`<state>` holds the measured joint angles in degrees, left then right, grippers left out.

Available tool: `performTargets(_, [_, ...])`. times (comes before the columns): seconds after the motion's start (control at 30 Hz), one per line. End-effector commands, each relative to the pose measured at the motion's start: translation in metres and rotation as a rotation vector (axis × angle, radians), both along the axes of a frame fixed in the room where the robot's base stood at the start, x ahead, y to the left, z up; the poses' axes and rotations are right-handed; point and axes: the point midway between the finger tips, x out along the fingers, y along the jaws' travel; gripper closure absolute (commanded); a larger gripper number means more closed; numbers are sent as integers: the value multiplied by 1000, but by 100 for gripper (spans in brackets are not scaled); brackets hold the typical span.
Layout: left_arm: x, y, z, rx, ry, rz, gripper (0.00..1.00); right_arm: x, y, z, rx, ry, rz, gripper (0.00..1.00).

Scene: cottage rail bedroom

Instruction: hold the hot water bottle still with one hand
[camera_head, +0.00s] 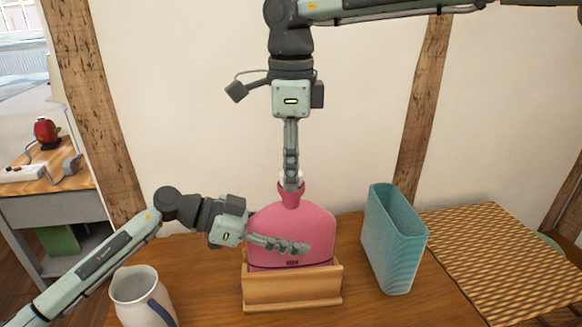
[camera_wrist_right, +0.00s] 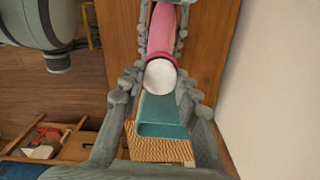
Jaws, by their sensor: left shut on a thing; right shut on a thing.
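The pink hot water bottle (camera_head: 310,222) stands upright in a low wooden stand (camera_head: 292,290) on the table. My left gripper (camera_head: 300,248) reaches in from the left and is shut on the bottle's body, its fingers lying across the front. My right gripper (camera_head: 291,178) points straight down over the bottle's neck. It is shut on the white stopper (camera_wrist_right: 160,75) at the mouth, which shows between its fingers in the right wrist view. The fingers hide most of the stopper in the head view, so I cannot tell how far it sits in the neck.
A teal open-topped cover (camera_head: 393,245) stands just right of the stand. A woven mat (camera_head: 500,250) covers the table's right side. A white jug (camera_head: 140,290) stands at the front left, below my left arm. The wall is close behind the bottle.

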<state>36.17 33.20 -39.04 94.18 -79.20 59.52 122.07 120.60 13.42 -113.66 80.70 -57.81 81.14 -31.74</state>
Motion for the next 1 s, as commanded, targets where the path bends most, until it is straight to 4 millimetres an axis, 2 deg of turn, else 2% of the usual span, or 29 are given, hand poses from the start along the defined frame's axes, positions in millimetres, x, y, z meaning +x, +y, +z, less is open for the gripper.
performTargets(0.8, [0, 0, 0, 1, 0, 0, 100, 0, -1, -1, 0, 0, -2067, 100])
performTargets(0.9, [0, 0, 0, 1, 0, 0, 100, 0, -1, -2, 0, 0, -2234, 100])
performTargets(1.0, [0, 0, 0, 1, 0, 0, 100, 0, -1, -2, 0, 0, -2219, 100])
